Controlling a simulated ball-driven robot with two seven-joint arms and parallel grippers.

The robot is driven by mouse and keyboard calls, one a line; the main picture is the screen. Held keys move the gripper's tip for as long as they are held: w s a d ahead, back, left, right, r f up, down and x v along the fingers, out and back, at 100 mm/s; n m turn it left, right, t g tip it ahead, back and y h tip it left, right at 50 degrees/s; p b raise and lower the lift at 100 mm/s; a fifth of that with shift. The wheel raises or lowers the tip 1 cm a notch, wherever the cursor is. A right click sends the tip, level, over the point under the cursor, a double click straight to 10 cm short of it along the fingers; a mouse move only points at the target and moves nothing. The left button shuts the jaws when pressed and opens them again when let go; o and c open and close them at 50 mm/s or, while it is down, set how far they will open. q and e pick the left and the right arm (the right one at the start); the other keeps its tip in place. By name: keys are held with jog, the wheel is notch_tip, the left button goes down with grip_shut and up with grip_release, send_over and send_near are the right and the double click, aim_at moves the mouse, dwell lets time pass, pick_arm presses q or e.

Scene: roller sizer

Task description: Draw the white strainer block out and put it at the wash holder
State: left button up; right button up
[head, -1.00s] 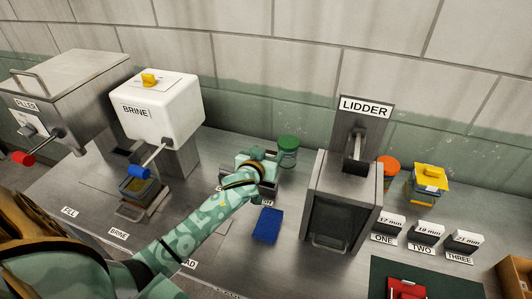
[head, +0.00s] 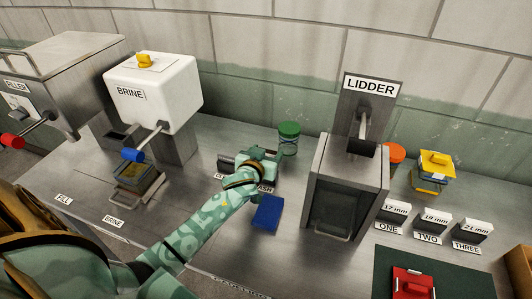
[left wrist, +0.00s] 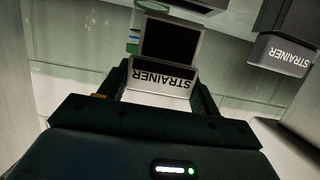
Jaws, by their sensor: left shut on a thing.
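My left gripper (head: 264,154) is shut on a pale block marked STRAINER, which sits between its fingers in the left wrist view (left wrist: 163,77). In the head view the gripper is over the small holders behind the partly hidden label ending in SH (head: 266,188); hand and forearm cover most of this spot. Just beyond the held block, the left wrist view shows a dark opening in a grey frame (left wrist: 172,40); I cannot tell whether the block touches it. A second, grey STRAINER block (left wrist: 283,52) is at the right there. My right gripper is not in view.
A green-lidded jar (head: 289,138) stands behind the gripper, and a blue pad (head: 267,213) lies in front. The LIDDER machine (head: 345,185) is close on the right. The white BRINE machine (head: 152,95) stands left.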

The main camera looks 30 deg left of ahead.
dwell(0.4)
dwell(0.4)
pick_arm(q)
jog(key=shift+p, duration=0.65)
jog(key=shift+f+b, duration=1.35)
jog(key=shift+f, duration=0.45)
jog(key=shift+r, duration=0.15)
jog(key=shift+r+p, duration=1.35)
jog(key=shift+p, duration=0.15)
jog(key=shift+p, duration=0.55)
dwell(0.9)
jog(key=shift+f+b, duration=1.1)
jog(key=shift+f, duration=0.4)
